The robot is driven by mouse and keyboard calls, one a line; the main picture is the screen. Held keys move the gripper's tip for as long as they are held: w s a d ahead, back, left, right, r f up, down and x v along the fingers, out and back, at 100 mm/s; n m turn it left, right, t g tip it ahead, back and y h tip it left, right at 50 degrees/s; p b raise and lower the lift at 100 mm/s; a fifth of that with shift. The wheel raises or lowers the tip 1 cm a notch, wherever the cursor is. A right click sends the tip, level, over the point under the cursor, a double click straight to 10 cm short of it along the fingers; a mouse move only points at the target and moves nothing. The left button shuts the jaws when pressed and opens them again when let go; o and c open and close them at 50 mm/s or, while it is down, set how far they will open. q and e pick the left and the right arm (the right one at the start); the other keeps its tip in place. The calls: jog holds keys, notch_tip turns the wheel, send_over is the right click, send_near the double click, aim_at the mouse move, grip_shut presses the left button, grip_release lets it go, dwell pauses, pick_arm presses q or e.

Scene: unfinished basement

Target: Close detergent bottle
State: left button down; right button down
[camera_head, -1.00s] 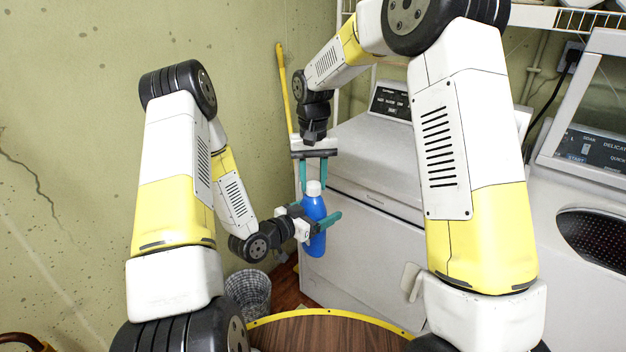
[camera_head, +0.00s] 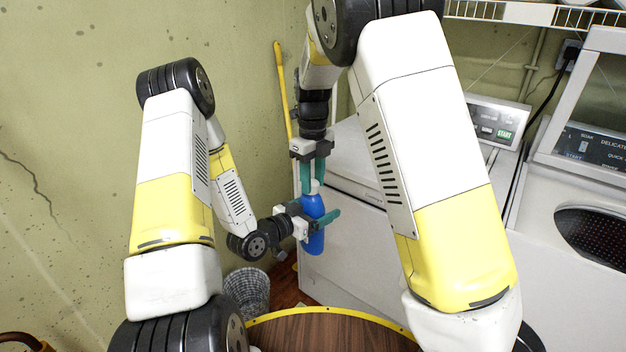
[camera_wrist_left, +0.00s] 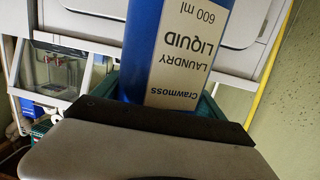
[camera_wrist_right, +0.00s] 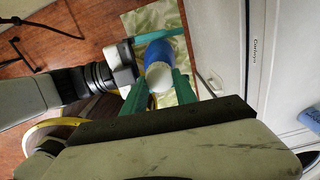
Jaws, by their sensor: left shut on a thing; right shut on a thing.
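The blue detergent bottle (camera_head: 316,243) stands upright in the air in the head view, with its label reading laundry liquid in the left wrist view (camera_wrist_left: 185,50). My left gripper (camera_head: 320,222) is shut around the bottle's body from the side. The white cap (camera_wrist_right: 159,77) is at the top of the bottle, seen from above in the right wrist view. My right gripper (camera_head: 313,188) points down over the bottle and is shut on the cap, one teal finger on each side. Whether the cap is fully seated cannot be told.
A white washing machine (camera_head: 340,235) stands just behind and right of the bottle. Another machine with a round dark window (camera_head: 590,235) is at the right. A woven basket (camera_head: 247,290) sits on the floor below left. A yellow pole (camera_head: 283,90) leans against the green wall.

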jog(key=m, duration=0.5)
jog(key=shift+a, duration=0.15)
jog(key=m, duration=0.1)
jog(key=f+m, duration=0.1)
jog(key=m, duration=0.1)
jog(key=shift+s+m, duration=0.2)
jog(key=shift+m, duration=0.1)
jog(key=shift+r+m, duration=0.2)
jog(key=shift+m, duration=0.4)
jog(key=shift+w+r+m, duration=0.1)
jog(key=shift+r+m, duration=0.15)
jog(key=shift+m, duration=0.05)
jog(key=c, duration=1)
grip_release()
jog(key=shift+o, duration=0.2)
